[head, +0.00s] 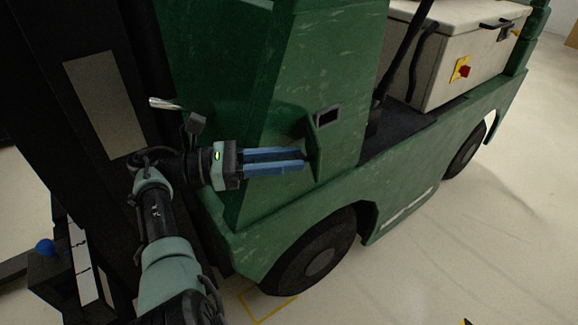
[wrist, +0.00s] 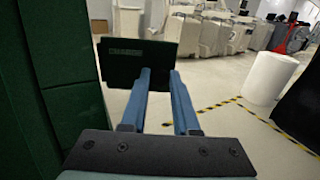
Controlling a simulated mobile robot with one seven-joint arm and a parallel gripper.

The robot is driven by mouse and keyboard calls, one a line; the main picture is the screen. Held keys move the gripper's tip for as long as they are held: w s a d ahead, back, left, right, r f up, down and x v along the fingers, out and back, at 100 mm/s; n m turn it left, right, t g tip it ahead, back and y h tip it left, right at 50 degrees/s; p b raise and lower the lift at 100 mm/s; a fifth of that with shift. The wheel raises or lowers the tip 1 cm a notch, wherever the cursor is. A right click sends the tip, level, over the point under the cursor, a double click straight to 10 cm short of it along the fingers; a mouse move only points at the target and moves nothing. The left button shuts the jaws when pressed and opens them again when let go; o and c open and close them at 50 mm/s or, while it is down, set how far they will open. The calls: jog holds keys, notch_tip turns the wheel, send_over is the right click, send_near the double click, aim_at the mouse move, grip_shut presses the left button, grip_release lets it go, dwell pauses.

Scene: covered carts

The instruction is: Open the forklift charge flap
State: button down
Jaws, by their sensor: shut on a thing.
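The green forklift (head: 275,100) fills the middle of the head view. Its charge flap (head: 313,150) is a small green plate on the side body, and it appears to stand out from the panel at an angle. In the wrist view the flap (wrist: 148,62) is a dark plate with a "CHARGE" label, to the right of the green body wall. My gripper (head: 304,160) has its two blue fingers reaching to the flap, shut on its free edge. The fingertips (wrist: 161,74) also show at the flap in the wrist view.
The mast (head: 95,100) stands close at the left of my arm. A front wheel (head: 315,255) is below the flap. A cream box with a red switch (head: 463,70) sits further back. Open floor lies to the right. The wrist view shows a white cylinder (wrist: 270,78) and floor tape.

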jog(key=shift+s+f, duration=0.1)
jog(key=shift+f, duration=0.05)
jog(key=c, duration=0.7)
grip_release()
